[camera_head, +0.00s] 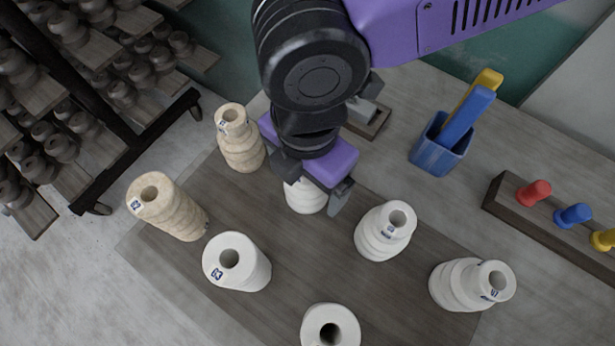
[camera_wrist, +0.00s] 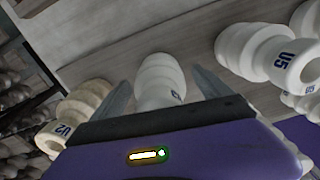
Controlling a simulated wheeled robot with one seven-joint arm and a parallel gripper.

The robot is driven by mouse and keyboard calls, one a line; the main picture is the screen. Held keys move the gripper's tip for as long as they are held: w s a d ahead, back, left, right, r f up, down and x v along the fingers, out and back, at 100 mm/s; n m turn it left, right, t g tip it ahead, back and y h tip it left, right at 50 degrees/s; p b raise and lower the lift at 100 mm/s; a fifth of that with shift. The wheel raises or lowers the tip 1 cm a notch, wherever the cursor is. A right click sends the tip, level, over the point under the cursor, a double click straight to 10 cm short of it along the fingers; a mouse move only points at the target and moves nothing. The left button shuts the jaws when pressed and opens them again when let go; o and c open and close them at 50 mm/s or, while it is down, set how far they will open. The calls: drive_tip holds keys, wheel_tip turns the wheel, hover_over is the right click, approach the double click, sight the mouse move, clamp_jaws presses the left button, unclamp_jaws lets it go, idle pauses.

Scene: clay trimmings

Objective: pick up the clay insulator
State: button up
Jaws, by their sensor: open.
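Two tan clay insulators stand on the dark mat (camera_head: 290,275), one at the back left (camera_head: 242,150) and one at the far left (camera_head: 170,208). Several white ribbed insulators stand on it too. My gripper (camera_head: 312,190) is open over a white insulator (camera_head: 304,199), whose top it hides in the head view. In the wrist view this insulator (camera_wrist: 160,82) shows between my open fingers (camera_wrist: 160,75), with a gap on each side; its label is only partly readable. A tan insulator marked U2 (camera_wrist: 82,108) is left of the fingers, and a white one marked U5 (camera_wrist: 262,52) is right.
Other white insulators stand at the front left (camera_head: 236,265), front (camera_head: 330,326), right (camera_head: 385,232) and far right (camera_head: 470,285). A blue holder with tools (camera_head: 436,155) and a wooden rack with coloured knobs (camera_head: 530,216) are beyond. A loaded shelf rack (camera_head: 120,160) stands left.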

drive_tip(key=shift+f, duration=0.4)
clamp_jaws()
drive_tip(key=shift+r, duration=0.15)
